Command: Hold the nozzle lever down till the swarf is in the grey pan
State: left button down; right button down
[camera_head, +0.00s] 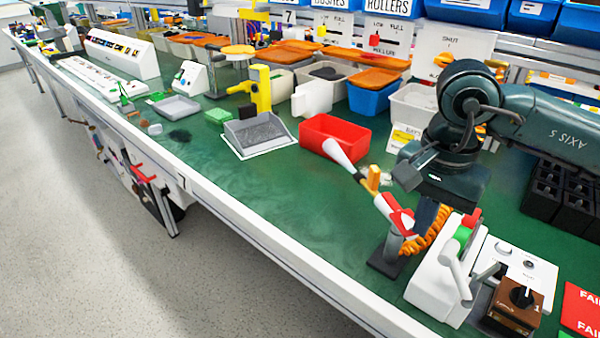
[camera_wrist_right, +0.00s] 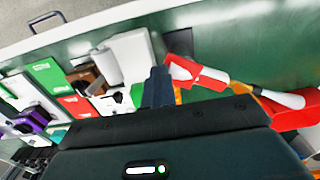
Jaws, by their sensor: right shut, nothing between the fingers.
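The air nozzle has a white tip (camera_head: 338,151), a yellow-orange piece (camera_head: 373,180) and a red-and-white handle (camera_head: 397,214) with an orange coiled hose. Its tip points up and left in the head view. In the wrist view the handle (camera_wrist_right: 195,76) lies just right of my right fingertips. My right gripper (camera_head: 424,224) is shut and empty beside the handle; it also shows in the wrist view (camera_wrist_right: 158,74). I cannot tell whether it touches the lever. The grey pan (camera_head: 238,142) stands left of the red bin, with darker grey inside. I cannot clearly make out the swarf.
A white box with a lever (camera_head: 440,285) and a brown switch box (camera_head: 515,308) stand close to my right gripper. The bench's front strip is clear.

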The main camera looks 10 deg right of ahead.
jog(key=shift+w+d+r+p, duration=0.1)
jog(key=shift+w+r+p, duration=0.25)
jog(key=shift+r+p, duration=0.45)
jog(key=shift+s+r+p, duration=0.15)
jog(key=shift+r+p, duration=0.45)
jog(key=shift+r, duration=0.65)
